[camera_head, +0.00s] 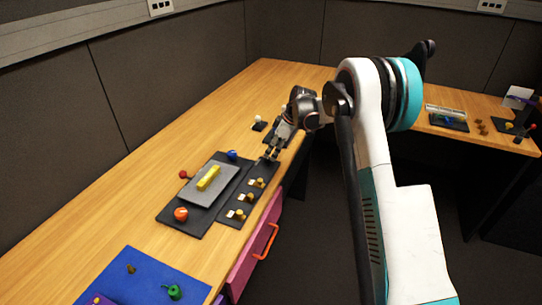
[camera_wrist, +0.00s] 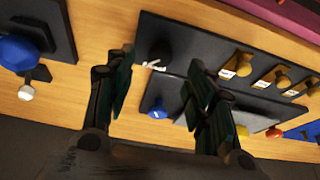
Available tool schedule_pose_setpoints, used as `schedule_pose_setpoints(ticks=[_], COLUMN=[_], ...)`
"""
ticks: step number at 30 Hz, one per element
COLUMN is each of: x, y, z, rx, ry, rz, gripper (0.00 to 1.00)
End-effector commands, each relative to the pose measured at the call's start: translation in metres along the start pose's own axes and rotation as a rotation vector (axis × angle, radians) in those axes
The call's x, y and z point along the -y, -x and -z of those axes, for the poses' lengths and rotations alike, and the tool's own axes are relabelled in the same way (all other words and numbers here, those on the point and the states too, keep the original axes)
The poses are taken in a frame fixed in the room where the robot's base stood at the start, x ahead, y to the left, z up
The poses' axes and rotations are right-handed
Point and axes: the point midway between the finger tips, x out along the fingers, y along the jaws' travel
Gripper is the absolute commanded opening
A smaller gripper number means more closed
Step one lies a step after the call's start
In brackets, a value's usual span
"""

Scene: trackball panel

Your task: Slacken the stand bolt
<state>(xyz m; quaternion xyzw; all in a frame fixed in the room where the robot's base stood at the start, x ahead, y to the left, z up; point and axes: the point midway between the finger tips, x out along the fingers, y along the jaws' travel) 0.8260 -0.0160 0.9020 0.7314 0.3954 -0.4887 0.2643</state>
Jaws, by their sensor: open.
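No part carries a readable name, so I cannot tell which is the stand bolt. In the wrist view my gripper (camera_wrist: 162,60) is open, its two fingers apart and empty. A round black knob (camera_wrist: 160,48) with a white tag below it shows between the fingertips, on the end of a dark strip (camera_wrist: 205,45). I cannot tell how far the fingertips are from it. Several brass-coloured knobs (camera_wrist: 241,63) with white tags stand in a row along the same strip. In the head view my gripper (camera_head: 271,157) is over the far end of this strip, hiding the black knob.
A blue ball (camera_wrist: 18,52) sits on another panel.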

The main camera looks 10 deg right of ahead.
Motion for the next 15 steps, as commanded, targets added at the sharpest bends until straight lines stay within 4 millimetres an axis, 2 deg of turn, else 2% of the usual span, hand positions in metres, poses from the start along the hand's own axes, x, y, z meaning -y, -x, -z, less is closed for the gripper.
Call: schedule_pose_setpoints(ticks=[1, 6, 10, 15], x=[0.0, 0.0, 0.0, 0.0], y=[0.012, 0.043, 0.06, 0.07], z=[0.0, 0.0, 0.0, 0.0], rx=[0.0, 0.0, 0.0, 0.0], ry=[-0.002, -0.001, 0.0, -0.001], rz=[-0.001, 0.0, 0.0, 0.0], gripper=[0.49, 0.49, 0.49, 0.49])
